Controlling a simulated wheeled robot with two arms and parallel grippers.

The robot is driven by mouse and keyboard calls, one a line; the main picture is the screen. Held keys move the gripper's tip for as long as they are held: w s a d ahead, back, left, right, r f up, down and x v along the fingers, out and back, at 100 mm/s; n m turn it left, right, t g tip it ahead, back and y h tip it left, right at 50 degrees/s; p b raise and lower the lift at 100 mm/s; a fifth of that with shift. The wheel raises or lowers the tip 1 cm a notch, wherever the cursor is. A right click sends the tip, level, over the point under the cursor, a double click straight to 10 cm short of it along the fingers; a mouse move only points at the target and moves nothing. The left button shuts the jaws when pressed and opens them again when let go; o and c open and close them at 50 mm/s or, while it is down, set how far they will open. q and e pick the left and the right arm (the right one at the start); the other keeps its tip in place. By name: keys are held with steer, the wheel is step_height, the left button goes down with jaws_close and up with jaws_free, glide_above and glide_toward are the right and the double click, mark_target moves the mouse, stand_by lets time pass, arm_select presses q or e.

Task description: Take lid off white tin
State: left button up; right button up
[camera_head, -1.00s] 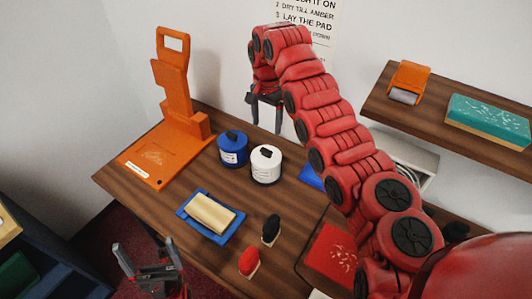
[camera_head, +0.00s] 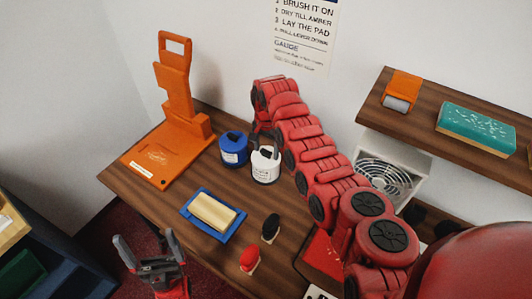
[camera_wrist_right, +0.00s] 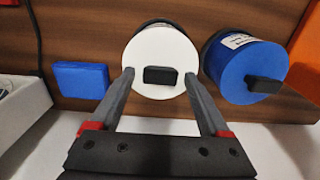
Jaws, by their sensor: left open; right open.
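The white tin (camera_head: 265,166) stands upright on the wooden counter, right beside the blue tin (camera_head: 233,151). In the right wrist view the white tin's lid (camera_wrist_right: 160,48) is seen from above, with a black block-shaped knob (camera_wrist_right: 160,75) in its middle. My right gripper (camera_wrist_right: 158,76) is open, its two fingers on either side of the lid with the knob between them and apart from it. In the head view the right gripper (camera_head: 263,142) is partly hidden by its own arm at the white tin's top. My left gripper (camera_head: 147,245) is open and empty at the counter's front edge.
The blue tin also shows close by in the right wrist view (camera_wrist_right: 247,72). An orange press (camera_head: 172,130) stands at the back left. A blue tray (camera_head: 226,232) with a cream pad, two small knobbed tools (camera_head: 250,259) and a fan box (camera_head: 390,170) are nearby.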

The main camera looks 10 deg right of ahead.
steer(key=shift+f, duration=0.2)
jaws_close()
stand_by(0.3)
steer(key=shift+r, duration=0.15)
